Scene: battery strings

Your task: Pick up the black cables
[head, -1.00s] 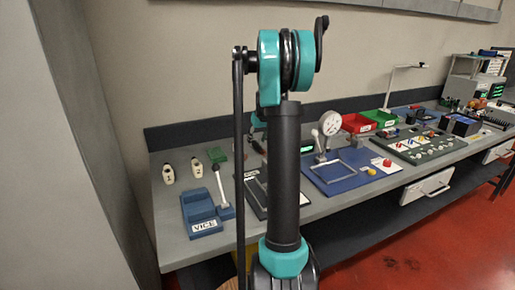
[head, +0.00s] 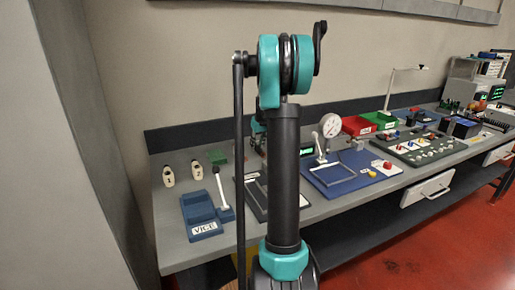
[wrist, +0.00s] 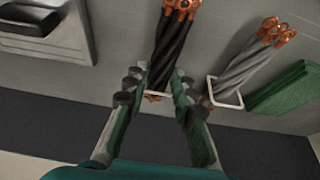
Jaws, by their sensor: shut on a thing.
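The black cables (wrist: 172,50) form a bundle with copper lugs at the top, in the middle of the wrist view. The two green fingers of my gripper (wrist: 160,84) stand on either side of the bundle, and their dark pads are closed on it. A thin white frame (wrist: 147,95) and a bit of copper show at the bundle's lower end, between the fingers. I cannot tell whether the bundle is clear of its support. In the head view my arm hides most of the gripper and the cables.
Grey cables (wrist: 245,65) with copper lugs stand close on the right in a white frame, beside a green block (wrist: 285,95). A grey tray-like thing (wrist: 45,30) is at upper left. A blue vice (head: 203,217) and a dial gauge (head: 330,125) stand on the bench.

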